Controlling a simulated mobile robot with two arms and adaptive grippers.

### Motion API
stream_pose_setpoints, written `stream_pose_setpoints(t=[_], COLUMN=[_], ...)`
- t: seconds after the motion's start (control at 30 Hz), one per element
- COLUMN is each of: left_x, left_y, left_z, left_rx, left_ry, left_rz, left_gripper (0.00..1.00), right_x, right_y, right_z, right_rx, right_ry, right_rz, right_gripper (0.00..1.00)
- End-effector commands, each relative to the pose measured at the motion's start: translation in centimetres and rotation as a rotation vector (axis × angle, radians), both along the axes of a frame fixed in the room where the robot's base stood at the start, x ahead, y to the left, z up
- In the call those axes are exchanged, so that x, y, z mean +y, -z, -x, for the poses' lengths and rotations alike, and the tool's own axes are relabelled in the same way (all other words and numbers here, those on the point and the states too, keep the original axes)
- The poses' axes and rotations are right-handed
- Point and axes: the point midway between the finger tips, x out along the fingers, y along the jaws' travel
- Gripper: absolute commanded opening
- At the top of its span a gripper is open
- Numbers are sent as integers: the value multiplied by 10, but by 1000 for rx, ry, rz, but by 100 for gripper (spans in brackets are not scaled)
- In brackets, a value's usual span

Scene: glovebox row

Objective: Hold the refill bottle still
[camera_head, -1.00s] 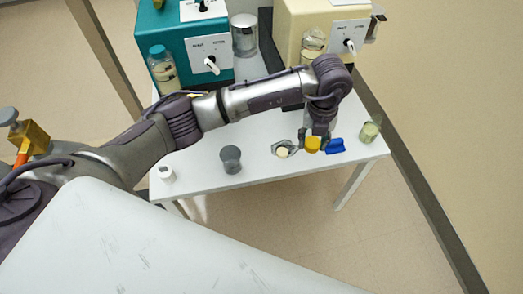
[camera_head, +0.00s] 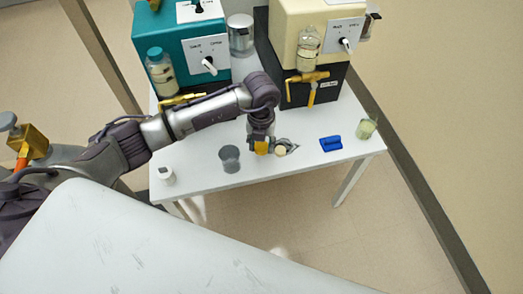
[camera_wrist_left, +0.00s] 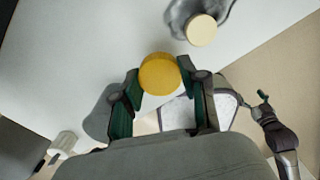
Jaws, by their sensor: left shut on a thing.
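My left gripper (camera_head: 260,143) is over the white table, shut on a yellow-topped item (camera_head: 262,147). In the left wrist view its round yellow cap (camera_wrist_left: 159,73) sits between the two fingertips (camera_wrist_left: 160,92). The body below the cap is hidden, so I cannot tell for sure that this is the refill bottle. What looks like my right gripper (camera_wrist_left: 262,102) shows small at the right of the wrist view; its jaws are too small to read.
Near the left gripper are a grey cup (camera_head: 230,159) and a pale knob on crumpled grey material (camera_head: 284,148). A blue block (camera_head: 331,143), a greenish jar (camera_head: 366,129) and a small white item (camera_head: 166,175) are farther off. Teal (camera_head: 180,35) and cream (camera_head: 315,18) boxes stand behind.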

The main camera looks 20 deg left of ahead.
Motion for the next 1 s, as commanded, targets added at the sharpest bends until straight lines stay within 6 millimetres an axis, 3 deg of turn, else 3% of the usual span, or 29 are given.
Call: stream_pose_setpoints(t=[0.23, 0.67, 0.7, 0.77, 1.0], left_x=[-1, -1, -1, -1, -1], left_y=[35, 39, 39, 39, 39], left_z=[1, 0, 0, 0, 0], left_rx=[3, 1, 1, 1, 1], left_ry=[0, 1, 1, 0, 0], left_rz=[0, -1, -1, -1, -1], left_gripper=[1, 1, 46, 53, 53], right_x=[2, 1, 2, 2, 3], right_y=[-11, -12, -14, -16, -18], right_z=[-14, -15, -17, -19, -22], right_rx=[-16, -10, -13, -19, -25], right_ry=[2, 2, 2, 2, 2], right_rz=[-1, 1, 0, -1, -2], right_gripper=[85, 85, 85, 85, 85])
